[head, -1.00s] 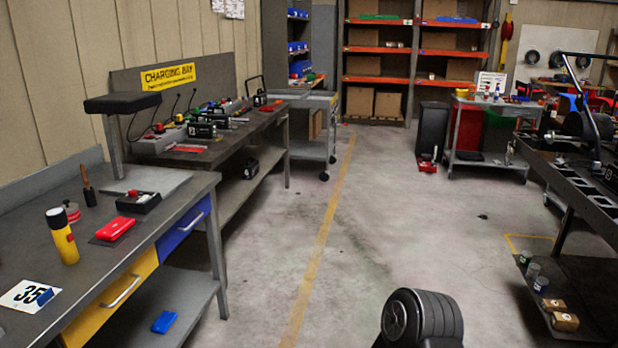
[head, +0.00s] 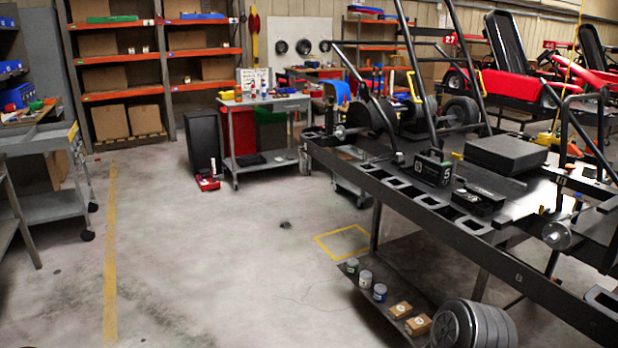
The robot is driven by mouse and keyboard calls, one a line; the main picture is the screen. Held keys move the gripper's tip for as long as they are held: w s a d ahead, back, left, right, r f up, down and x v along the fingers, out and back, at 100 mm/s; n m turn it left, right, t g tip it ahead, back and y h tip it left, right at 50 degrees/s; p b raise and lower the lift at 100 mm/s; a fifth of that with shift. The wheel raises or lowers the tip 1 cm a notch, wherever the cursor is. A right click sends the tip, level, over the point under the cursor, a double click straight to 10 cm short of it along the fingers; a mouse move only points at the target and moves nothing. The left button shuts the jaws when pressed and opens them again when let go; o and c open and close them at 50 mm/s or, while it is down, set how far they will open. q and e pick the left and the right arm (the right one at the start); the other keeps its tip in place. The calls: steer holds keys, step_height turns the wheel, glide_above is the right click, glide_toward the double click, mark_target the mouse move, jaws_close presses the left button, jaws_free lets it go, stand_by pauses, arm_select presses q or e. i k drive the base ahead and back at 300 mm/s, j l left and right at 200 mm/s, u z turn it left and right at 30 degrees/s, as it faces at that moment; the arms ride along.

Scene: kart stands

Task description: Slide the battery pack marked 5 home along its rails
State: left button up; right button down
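The battery pack marked 5 (head: 433,168) is a black box with a handle and a pale 5 on its end. It stands upright on the black kart frame on the stand (head: 400,190) at the right. A low black tray-like part (head: 480,200) lies just right of it. The rails cannot be made out clearly at this distance. Neither of my grippers shows in the head view.
A larger black block (head: 506,153) sits behind the pack. Upright bars (head: 378,80) rise from the kart. Cans (head: 365,278) and small boxes (head: 418,325) are on the stand's lower shelf.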

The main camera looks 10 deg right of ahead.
mark_target(435, 171)
steer(key=i+z, duration=0.15)
steer(key=i, duration=2.4)
steer(key=i+z, duration=0.15)
steer(key=i, duration=0.1)
